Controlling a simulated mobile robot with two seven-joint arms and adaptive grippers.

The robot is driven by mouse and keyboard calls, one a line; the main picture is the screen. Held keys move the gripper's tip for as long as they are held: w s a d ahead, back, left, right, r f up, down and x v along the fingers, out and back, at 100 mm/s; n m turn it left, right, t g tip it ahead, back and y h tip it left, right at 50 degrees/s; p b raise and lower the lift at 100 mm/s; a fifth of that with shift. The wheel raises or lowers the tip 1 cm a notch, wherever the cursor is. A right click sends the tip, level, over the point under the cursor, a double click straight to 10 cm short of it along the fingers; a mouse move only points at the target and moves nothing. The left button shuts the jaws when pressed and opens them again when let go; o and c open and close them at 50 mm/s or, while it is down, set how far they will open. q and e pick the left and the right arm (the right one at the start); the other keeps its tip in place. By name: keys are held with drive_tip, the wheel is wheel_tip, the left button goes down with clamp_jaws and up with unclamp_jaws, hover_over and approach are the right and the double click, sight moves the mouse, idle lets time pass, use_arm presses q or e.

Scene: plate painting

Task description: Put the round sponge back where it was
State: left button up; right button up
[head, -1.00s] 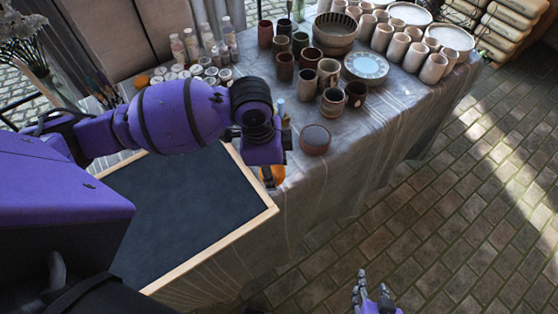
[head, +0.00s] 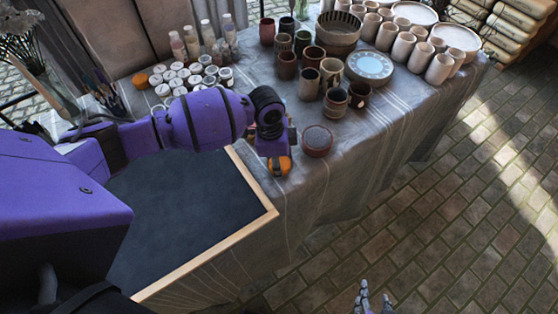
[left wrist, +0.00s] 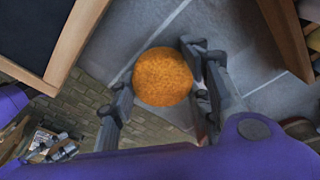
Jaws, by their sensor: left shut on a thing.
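The round orange sponge (head: 280,166) is in my left gripper (head: 277,160), close to the table's front edge, between the dark board and a reddish-brown bowl (head: 316,141). In the left wrist view the sponge (left wrist: 163,77) shows as a full orange disc between the two fingers of the left gripper (left wrist: 158,74), with the grey tablecloth beyond it. My left gripper is shut on the sponge. My right gripper (head: 376,297) is low at the bottom of the head view, over the brick floor. It is empty, its fingers apart.
A dark wood-framed board (head: 190,205) lies left of the left gripper. Paint jars (head: 185,78) and bottles stand behind the arm. Several cups (head: 309,84) and a pale blue plate (head: 370,66) stand behind the bowl. Bare cloth (head: 395,125) lies right of the bowl.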

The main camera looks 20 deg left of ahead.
use_arm(q)
drive_tip(key=o, duration=1.1)
wheel_tip(320, 180, up, 12)
drive_tip(key=a+p, duration=0.1)
drive_tip(key=shift+s+a, duration=0.15)
drive_tip(key=shift+s, duration=0.05)
drive_tip(key=shift+r, duration=0.1)
